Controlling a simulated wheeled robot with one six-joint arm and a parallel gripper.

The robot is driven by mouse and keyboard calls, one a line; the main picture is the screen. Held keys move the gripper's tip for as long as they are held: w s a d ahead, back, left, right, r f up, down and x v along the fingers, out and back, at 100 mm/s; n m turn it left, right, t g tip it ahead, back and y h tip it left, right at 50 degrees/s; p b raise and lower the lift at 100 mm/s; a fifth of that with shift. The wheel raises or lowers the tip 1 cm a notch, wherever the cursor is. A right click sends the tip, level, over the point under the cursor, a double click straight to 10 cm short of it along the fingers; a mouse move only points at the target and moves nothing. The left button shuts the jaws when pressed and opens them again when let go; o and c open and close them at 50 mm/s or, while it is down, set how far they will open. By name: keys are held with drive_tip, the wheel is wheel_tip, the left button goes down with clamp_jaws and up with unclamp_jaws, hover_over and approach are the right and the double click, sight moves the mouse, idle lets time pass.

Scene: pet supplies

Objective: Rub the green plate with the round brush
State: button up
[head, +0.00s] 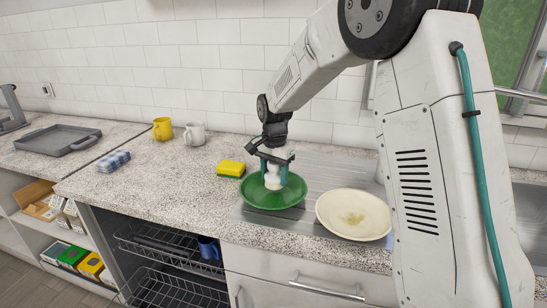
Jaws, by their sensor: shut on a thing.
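The green plate (257,197) lies on the ribbed metal drainboard in the head view. My gripper (274,172) is over the plate, pointing down. It is shut on a white, rounded object, which looks like the round brush (272,180). The brush's lower end is at the plate's inner surface or just above it; I cannot tell if they touch. The brush's bristles are not clearly visible, and the gripper fingers cover part of its sides.
A cream plate (332,214) with a brownish stain sits right of the green plate. A yellow sponge (231,168) lies to the left. The counter's left middle is clear.

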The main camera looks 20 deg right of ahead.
drive_tip(key=shift+r, duration=2.75)
drive_tip(key=shift+d, duration=0.1)
